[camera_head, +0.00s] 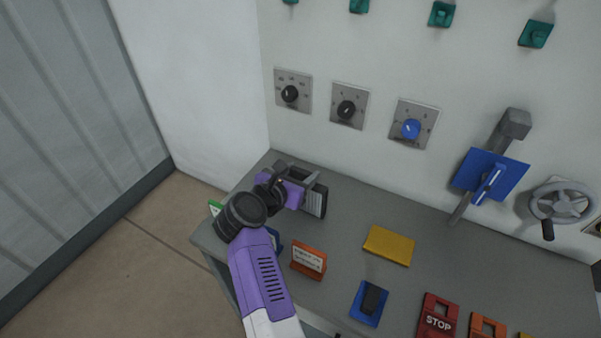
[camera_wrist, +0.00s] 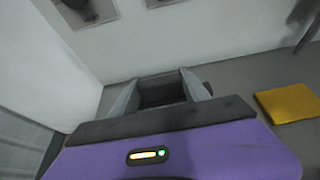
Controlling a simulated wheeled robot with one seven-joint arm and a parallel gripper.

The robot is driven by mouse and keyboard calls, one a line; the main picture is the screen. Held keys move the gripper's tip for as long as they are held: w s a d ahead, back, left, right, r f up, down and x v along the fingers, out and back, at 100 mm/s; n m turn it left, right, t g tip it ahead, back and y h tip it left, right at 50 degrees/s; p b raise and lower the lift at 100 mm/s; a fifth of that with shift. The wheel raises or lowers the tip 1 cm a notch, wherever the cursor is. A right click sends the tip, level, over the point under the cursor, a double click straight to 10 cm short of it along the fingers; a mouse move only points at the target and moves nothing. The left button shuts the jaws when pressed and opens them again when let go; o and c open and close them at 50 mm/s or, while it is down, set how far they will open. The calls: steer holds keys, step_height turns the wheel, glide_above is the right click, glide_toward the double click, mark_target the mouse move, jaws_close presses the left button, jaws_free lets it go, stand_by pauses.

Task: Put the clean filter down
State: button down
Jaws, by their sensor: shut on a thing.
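My gripper (camera_head: 309,184) is over the far left part of the grey bench top (camera_head: 345,210). It is shut on a dark grey block with a ribbed face, which I take to be the filter (camera_head: 315,202). In the wrist view the filter (camera_wrist: 162,92) shows as a dark shape between the two grey fingers. Its lower edge is close to the bench top, and I cannot tell whether it touches. Part of it is hidden by the fingers.
A yellow pad (camera_head: 389,246), an orange sign (camera_head: 309,260) and a blue switch block (camera_head: 369,303) are on the bench. Red STOP tag (camera_head: 438,317) is at front. The wall behind carries dials (camera_head: 346,109) and a blue-plated lever (camera_head: 490,177). Bench between filter and yellow pad is clear.

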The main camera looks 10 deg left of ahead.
steer(key=shift+f, duration=0.2)
steer(key=c, duration=0.5)
jaws_free()
steer(key=shift+r, duration=0.1)
steer(key=shift+r, duration=0.2)
steer(key=shift+s+a, duration=0.2)
steer(key=shift+s, duration=0.15)
steer(key=v, duration=1.1)
steer(key=shift+r, duration=0.2)
steer(key=shift+d, duration=0.1)
